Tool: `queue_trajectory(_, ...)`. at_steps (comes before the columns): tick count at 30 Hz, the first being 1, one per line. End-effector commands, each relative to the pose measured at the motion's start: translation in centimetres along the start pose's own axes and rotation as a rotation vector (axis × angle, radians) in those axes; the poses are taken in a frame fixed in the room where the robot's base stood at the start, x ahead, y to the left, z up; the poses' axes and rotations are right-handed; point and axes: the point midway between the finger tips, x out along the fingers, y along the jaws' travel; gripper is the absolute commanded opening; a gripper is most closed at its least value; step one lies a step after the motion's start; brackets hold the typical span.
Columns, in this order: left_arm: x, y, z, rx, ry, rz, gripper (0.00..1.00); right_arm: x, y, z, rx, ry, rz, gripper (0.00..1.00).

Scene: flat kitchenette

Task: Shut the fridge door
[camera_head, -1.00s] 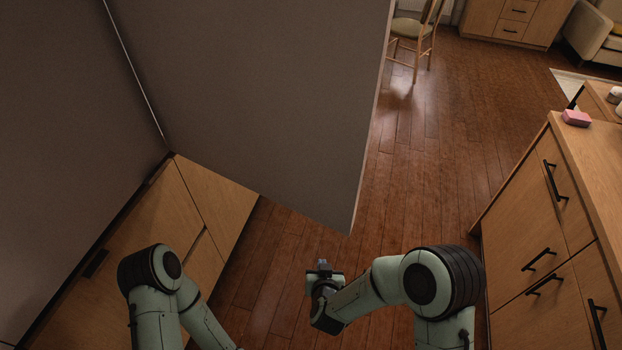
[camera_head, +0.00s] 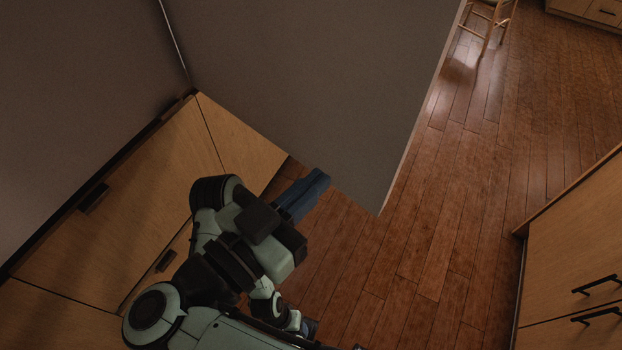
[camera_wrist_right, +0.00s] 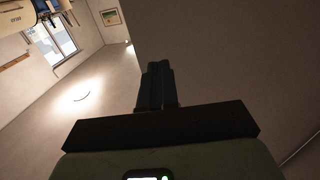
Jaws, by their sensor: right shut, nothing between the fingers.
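The fridge door (camera_head: 325,80) is a large plain grey panel standing open, swung out from the grey fridge front (camera_head: 85,100) at the left. Its lower free corner hangs over the wooden floor. My right gripper (camera_head: 316,183) is shut and empty, beside the lower edge of the door; whether it touches cannot be told. In the right wrist view its closed fingers (camera_wrist_right: 157,84) stand in front of the grey door surface (camera_wrist_right: 230,70). My left gripper's fingers are not visible; arm links cover the bottom left.
Wooden drawer fronts (camera_head: 70,265) with dark handles lie below the fridge. A wooden cabinet (camera_head: 575,245) with black handles stands at the right. The floor (camera_head: 445,240) between is clear. A chair (camera_head: 487,25) stands at the far back.

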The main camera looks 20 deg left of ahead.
Motion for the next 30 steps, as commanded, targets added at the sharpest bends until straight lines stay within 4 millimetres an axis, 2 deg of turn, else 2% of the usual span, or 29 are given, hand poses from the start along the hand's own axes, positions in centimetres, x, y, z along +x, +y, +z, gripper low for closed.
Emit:
queue_trajectory(1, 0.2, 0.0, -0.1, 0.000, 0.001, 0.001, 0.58, 1.4, 0.1, 0.1, 0.002, -0.001, 0.006, 0.00)
queue_trajectory(7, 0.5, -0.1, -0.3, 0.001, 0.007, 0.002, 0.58, 5.7, 0.1, 0.1, 0.002, -0.001, 0.006, 0.00)
queue_trajectory(12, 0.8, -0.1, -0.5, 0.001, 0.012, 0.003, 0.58, 8.6, 0.1, 0.1, 0.003, 0.000, 0.003, 0.00)
queue_trajectory(15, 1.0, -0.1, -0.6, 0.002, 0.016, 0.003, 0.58, 9.7, 0.0, 0.1, 0.001, 0.001, 0.001, 0.00)
queue_trajectory(21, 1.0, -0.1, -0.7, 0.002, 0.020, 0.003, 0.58, 10.6, 0.0, 0.0, 0.002, 0.001, 0.000, 0.00)
queue_trajectory(30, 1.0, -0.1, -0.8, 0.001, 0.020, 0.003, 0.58, 10.6, 0.0, 0.0, 0.002, 0.001, 0.000, 0.00)
